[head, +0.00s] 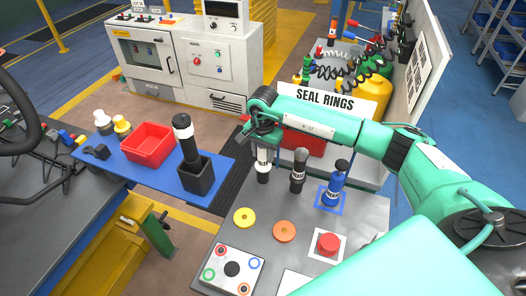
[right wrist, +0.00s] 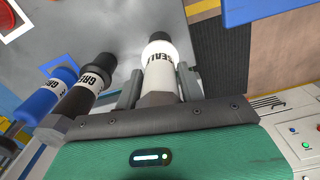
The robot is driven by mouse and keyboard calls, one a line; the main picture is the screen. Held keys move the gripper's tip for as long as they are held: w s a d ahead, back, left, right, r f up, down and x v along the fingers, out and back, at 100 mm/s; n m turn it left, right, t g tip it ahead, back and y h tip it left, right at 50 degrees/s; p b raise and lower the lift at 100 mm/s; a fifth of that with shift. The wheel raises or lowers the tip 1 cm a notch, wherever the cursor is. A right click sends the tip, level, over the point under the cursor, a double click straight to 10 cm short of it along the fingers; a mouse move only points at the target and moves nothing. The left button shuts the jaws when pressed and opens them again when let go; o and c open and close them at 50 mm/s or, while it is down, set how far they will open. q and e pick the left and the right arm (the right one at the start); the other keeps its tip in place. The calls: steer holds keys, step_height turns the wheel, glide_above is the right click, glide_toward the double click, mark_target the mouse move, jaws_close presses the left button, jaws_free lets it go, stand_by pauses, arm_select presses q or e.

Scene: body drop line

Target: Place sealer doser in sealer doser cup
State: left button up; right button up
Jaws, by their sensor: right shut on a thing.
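The white sealer doser (head: 263,166), with a dark tip, is upright over the grey table, left of the other dosers. In the right wrist view its label (right wrist: 160,72) partly reads "SEALE". My right gripper (head: 263,147) is shut on it, with one finger on each side. I cannot tell whether its tip touches the table. A square black cup (head: 196,180) stands on the blue shelf to the left. A black bottle with a white band (head: 183,135) rises at the cup; I cannot tell whether it is inside or behind. My left gripper is not in view.
A grey doser (head: 298,168) and a blue doser (head: 333,190) stand close right of the held one. The blue shelf (head: 150,178) also bears a red bin (head: 148,146). The SEAL RINGS sign (head: 325,98) is behind. A red button (head: 328,243) is at the front.

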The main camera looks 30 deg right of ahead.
steer(key=shift+f, duration=0.3)
steer(key=o, duration=0.9)
steer(key=r+b, duration=0.1)
steer(key=r, duration=0.1)
steer(key=r+b, duration=0.2)
steer(key=shift+w+a+r, duration=0.1)
steer(key=shift+w+r, duration=0.1)
steer(key=shift+r, duration=0.2)
step_height(320, 180, up, 8)
steer(key=shift+f+b, duration=0.1)
steer(key=shift+b, duration=0.7)
steer(key=shift+r, duration=0.45)
